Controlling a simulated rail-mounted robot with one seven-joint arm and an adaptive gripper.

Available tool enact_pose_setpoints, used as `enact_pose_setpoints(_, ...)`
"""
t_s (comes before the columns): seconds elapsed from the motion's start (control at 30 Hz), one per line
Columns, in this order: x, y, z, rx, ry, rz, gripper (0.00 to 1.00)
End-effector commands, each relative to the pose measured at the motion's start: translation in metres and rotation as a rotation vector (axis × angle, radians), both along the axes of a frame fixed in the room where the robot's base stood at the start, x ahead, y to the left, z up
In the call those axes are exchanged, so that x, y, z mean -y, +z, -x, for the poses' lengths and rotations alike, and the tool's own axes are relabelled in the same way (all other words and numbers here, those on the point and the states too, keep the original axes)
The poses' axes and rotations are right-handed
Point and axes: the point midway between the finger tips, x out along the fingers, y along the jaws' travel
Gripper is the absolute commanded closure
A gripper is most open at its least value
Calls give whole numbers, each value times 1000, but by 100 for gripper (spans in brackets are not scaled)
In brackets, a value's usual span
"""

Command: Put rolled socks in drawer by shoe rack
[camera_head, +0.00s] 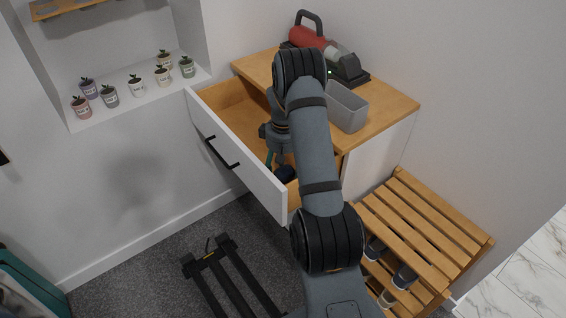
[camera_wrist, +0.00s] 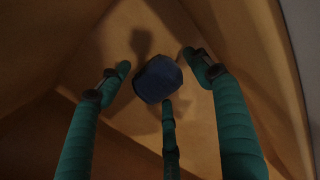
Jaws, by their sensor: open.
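The drawer (camera_head: 240,158) by the shoe rack is pulled open, with a white front and a black handle. The rolled socks (camera_head: 286,173), a dark blue bundle, are inside the drawer. In the wrist view the socks (camera_wrist: 157,78) lie beyond my fingertips, over the wooden drawer floor (camera_wrist: 100,50). My gripper (camera_head: 272,158) reaches down into the drawer, partly hidden by my arm. In the wrist view its teal fingers (camera_wrist: 160,80) are spread around the socks, with visible gaps. Whether the socks touch the drawer floor is hard to tell.
The wooden shoe rack (camera_head: 425,230) stands right of the cabinet, with shoes below. A grey bin (camera_head: 346,108) and a red handheld vacuum (camera_head: 313,38) stand on the cabinet top (camera_head: 395,100). Small potted plants (camera_head: 136,86) line a wall niche. A black frame (camera_head: 225,275) stands on the carpet.

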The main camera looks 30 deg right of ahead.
Motion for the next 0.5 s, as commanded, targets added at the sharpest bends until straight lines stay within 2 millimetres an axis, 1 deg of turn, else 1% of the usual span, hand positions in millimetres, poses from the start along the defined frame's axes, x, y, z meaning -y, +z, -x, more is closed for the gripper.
enact_pose_setpoints(0.17,0,29,-2,6,-2,1,36)
enact_pose_setpoints(0.4,1,82,-2,6,1,2,36)
enact_pose_setpoints(0.5,1,99,-1,4,-1,1,36)
